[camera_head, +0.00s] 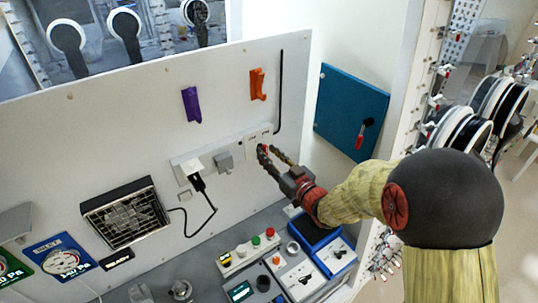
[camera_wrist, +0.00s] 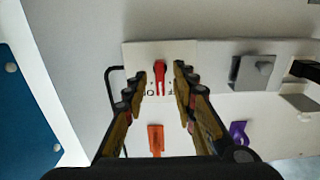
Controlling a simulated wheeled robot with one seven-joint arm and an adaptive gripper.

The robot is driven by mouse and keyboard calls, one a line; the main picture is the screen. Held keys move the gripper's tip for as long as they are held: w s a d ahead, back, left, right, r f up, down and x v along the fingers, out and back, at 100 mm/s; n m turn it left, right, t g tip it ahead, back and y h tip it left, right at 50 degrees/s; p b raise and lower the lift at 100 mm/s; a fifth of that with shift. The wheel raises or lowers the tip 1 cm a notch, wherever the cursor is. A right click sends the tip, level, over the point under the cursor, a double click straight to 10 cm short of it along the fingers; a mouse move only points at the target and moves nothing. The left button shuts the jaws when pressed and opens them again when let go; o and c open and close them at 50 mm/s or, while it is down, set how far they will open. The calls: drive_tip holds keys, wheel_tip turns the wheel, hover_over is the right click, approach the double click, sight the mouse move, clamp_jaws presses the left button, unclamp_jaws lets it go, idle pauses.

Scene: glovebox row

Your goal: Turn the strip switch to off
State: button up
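The strip switch (camera_wrist: 159,76) is a small red knob on a white plate (camera_wrist: 134,55) at the end of the wall strip. In the wrist view its handle runs up and down the picture, with partly hidden dark lettering below it. My gripper (camera_wrist: 159,80) is open, with one finger on each side of the red switch and visible gaps between; contact is not seen. In the head view, my gripper (camera_head: 270,152) reaches the right end of the power strip (camera_head: 181,161), and its fingers largely cover the switch there.
Purple (camera_head: 191,104) and orange (camera_head: 258,84) hooks are above. A blue panel (camera_head: 350,112) with a red-handled switch is at right. A console (camera_head: 292,270) stands below.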

drive_tip(key=v, duration=1.2)
